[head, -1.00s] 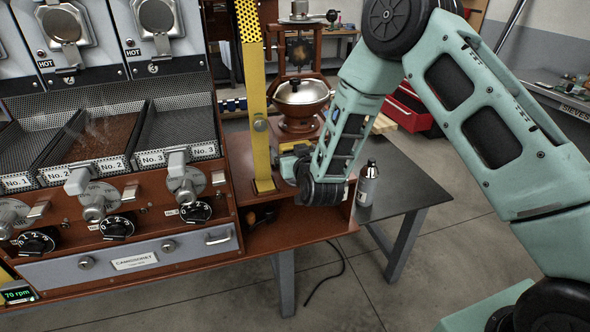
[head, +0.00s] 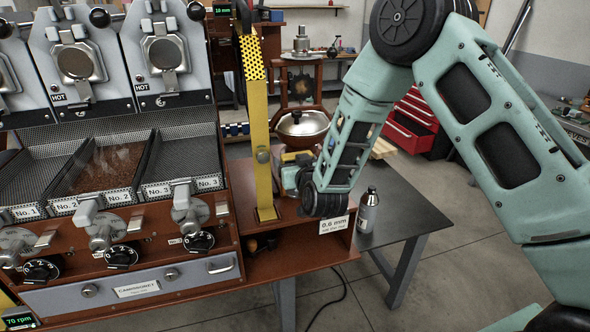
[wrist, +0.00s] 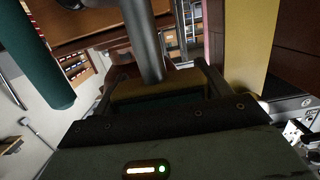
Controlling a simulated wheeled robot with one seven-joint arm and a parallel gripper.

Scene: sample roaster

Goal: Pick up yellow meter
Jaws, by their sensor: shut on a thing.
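My gripper (wrist: 160,88) is shut on the yellow meter (wrist: 148,92), which shows as a yellow body with a dark greenish face between the two dark fingers in the wrist view. In the head view a small yellow part of the meter (head: 296,157) shows at the far end of my gripper (head: 293,170), just right of the yellow upright. My wrist hides most of it there. The gripper is over the red-brown shelf (head: 285,237) right of the roaster. I cannot tell from the pictures how far the meter is above the shelf top.
A yellow upright (head: 259,150) stands close left of the gripper. A metal bowl (head: 302,125) is behind it. The roaster (head: 120,220) fills the left. A "0.6 mm" tag (head: 333,225) is on the shelf front.

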